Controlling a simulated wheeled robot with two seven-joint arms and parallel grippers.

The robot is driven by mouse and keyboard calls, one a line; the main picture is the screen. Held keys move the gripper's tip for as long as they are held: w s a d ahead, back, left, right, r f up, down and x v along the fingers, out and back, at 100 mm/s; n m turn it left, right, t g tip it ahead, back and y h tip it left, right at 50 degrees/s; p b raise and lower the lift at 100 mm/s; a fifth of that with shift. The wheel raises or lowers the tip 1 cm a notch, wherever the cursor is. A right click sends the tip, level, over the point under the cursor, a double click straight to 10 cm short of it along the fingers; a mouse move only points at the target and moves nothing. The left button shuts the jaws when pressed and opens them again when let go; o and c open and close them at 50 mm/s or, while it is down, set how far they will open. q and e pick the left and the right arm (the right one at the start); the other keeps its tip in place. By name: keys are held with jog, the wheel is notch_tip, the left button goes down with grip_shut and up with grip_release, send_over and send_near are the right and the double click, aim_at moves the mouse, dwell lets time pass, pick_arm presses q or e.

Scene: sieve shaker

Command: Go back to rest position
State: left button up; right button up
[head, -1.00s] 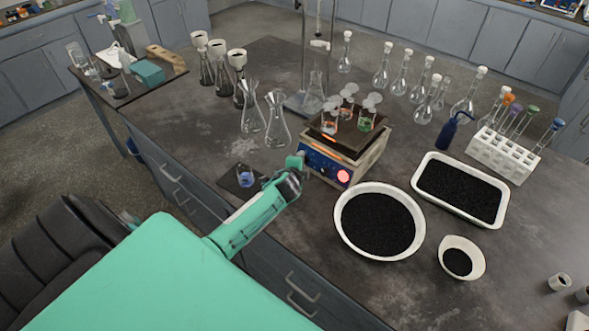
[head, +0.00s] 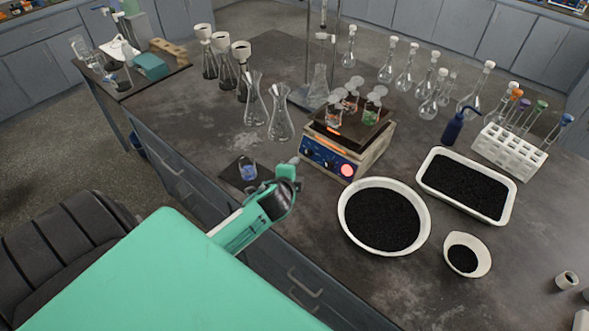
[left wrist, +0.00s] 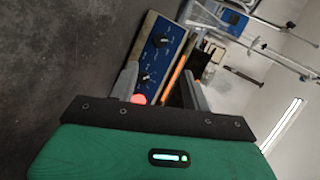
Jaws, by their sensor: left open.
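My left gripper (head: 292,163) is in the head view, on the end of the green arm over the front edge of the bench. It is just left of the sieve shaker (head: 329,161), a box with a blue control panel and a lit red button, and apart from it. In the left wrist view the two grey fingers (left wrist: 158,88) stand apart with nothing between them. The blue panel (left wrist: 158,52) shows just beyond them. Small beakers with lids (head: 352,92) stand on the shaker's dark top. My right gripper is not in view.
A small beaker with blue contents (head: 248,171) stands on a dark pad left of my gripper. A round white bowl (head: 345,232) and a white tray (head: 508,215) hold black grains. Conical flasks (head: 281,125) stand behind. A white rack (head: 527,166) holds tubes at the right.

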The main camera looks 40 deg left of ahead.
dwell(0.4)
pick_arm(q)
jog(key=s+d+n+g+h, duration=0.2)
jog(key=s+d+n+g, duration=0.35)
jog(key=s, duration=0.95)
jog(key=s+d+n+g+h, duration=0.25)
jog(key=s+d+n, duration=0.35)
jog(key=s+d, duration=0.6)
notch_tip(320, 180, down, 29)
jog(key=s+a+g, duration=0.2)
jog(key=s+a+f, duration=0.2)
jog(key=s+f, duration=0.7)
jog(key=f, duration=0.2)
jog(key=s+a+f+m+g, duration=0.1)
jog(key=s+a+f, duration=0.1)
jog(key=s+f, duration=0.8)
jog(key=shift+s+f, duration=0.25)
jog(key=shift+f, duration=0.3)
